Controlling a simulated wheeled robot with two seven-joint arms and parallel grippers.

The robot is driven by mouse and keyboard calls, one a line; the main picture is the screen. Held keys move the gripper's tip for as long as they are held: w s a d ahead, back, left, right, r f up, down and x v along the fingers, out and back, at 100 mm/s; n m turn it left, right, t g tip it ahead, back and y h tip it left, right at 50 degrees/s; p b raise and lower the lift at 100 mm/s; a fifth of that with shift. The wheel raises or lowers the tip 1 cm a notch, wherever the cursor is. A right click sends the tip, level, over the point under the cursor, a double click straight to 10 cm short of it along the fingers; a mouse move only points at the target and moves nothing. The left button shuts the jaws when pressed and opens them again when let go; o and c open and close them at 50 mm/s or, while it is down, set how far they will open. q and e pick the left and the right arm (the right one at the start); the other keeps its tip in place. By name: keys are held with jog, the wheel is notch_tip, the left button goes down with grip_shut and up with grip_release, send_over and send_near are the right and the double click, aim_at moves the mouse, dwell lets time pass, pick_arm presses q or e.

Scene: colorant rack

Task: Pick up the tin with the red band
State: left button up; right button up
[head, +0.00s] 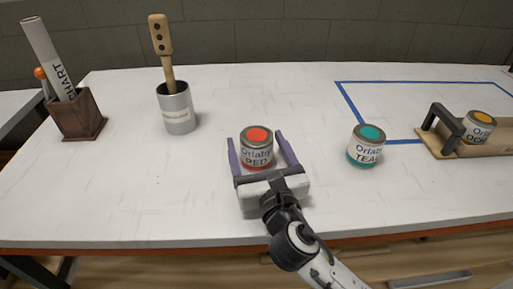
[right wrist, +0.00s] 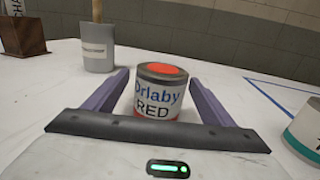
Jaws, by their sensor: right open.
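The tin with the red band (head: 257,150) stands upright on the white table, with a red lid and a label reading "Orlaby RED". My right gripper (head: 262,150) is open, with one finger on each side of this tin. In the right wrist view the tin (right wrist: 158,92) stands between the two purple fingers (right wrist: 160,95), with a gap visible on each side. Its lower edge is partly hidden by the gripper body. My left gripper is not in view.
A teal tin (head: 366,147) stands to the right. An ochre tin (head: 478,128) sits in a wooden rack (head: 485,151) with a dark handle (head: 445,127). A grey can (head: 177,110) with a wooden stick and a brown holder (head: 77,116) with a rolled chart stand left. Blue tape (head: 350,104) marks the table.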

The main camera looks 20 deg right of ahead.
jog(key=w, duration=0.4)
jog(key=shift+w+d, duration=0.25)
jog(key=shift+w, duration=0.05)
jog(key=shift+c, duration=0.4)
jog(key=c, duration=1.1)
jog(key=shift+c, duration=0.3)
jog(key=shift+r, duration=0.15)
